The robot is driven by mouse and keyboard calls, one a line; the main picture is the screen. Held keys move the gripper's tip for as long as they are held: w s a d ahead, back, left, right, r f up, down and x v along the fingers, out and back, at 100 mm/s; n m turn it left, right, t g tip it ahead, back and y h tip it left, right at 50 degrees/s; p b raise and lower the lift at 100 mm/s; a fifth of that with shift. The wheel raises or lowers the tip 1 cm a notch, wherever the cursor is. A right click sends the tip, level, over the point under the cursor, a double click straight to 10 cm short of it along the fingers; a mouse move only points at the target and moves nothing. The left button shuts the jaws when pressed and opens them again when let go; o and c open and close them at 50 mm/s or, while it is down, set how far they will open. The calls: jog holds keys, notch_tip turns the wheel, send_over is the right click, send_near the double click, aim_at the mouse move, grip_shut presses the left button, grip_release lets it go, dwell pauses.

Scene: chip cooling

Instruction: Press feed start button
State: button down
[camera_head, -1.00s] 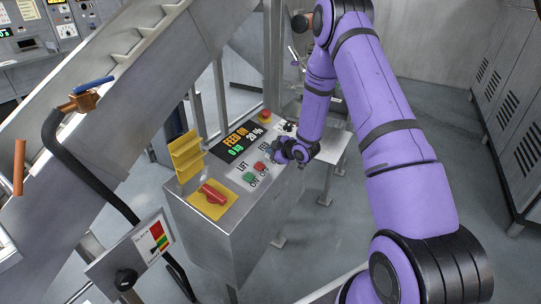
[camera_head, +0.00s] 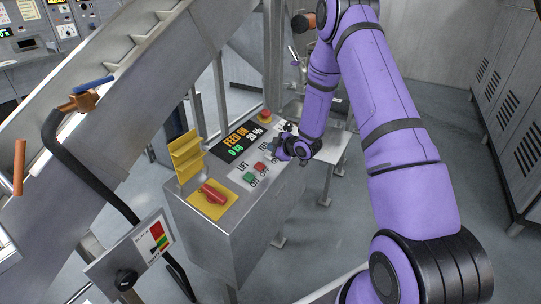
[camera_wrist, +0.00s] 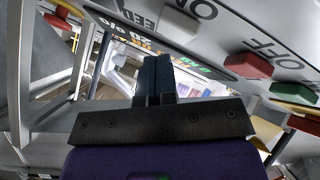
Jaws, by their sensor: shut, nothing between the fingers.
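The control panel (camera_head: 232,190) stands at the centre of the head view. Its display (camera_head: 238,142) reads "FEED ON", "0 kg" and "20 %". A white button (camera_wrist: 181,24) sits beside the FEED and ON lettering in the wrist view. The LIFT group has a green button (camera_head: 249,177) and a red button (camera_head: 259,167). My gripper (camera_head: 280,152) is over the FEED end of the panel and partly hides it. In the wrist view, my gripper (camera_wrist: 157,62) is shut and empty. Its fingertips look apart from the white button; contact cannot be told.
A red rotary switch (camera_head: 212,193) on a yellow plate and a yellow flap (camera_head: 186,157) are at the panel's near end. A red emergency knob (camera_head: 265,116) is at the far end. A sloped metal chute (camera_head: 120,90) rises behind. Open floor lies right.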

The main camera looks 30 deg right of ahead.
jog(key=r, duration=0.3)
jog(key=s+r, duration=0.1)
jog(key=shift+s+d+r, duration=0.1)
jog(key=shift+d+r, duration=0.3)
dwell(0.9)
jog(key=s+a+r+m+g+h, duration=0.15)
jog(key=s+r, duration=0.25)
jog(key=r, duration=0.4)
jog(key=s+r+m+h, duration=0.2)
jog(key=s+r+m, duration=0.15)
jog(key=r, duration=0.55)
jog(key=s+a+r+m+g+h, duration=0.1)
jog(key=s+r+h, duration=0.1)
jog(key=s+r, duration=0.45)
jog(key=s+a+r+m+g, duration=0.1)
jog(key=s+a+r+m, duration=0.1)
jog(key=s, duration=0.7)
jog(key=s+a+r+m+g+y, duration=0.1)
jog(key=s+a+r, duration=0.2)
jog(key=s, duration=0.7)
jog(key=s+a+r+m+g, duration=0.2)
jog(key=s+a+r, duration=0.1)
jog(key=s, duration=0.6)
jog(key=shift+s+r+m, duration=0.2)
jog(key=shift+r+m, duration=0.1)
jog(key=shift+r, duration=0.45)
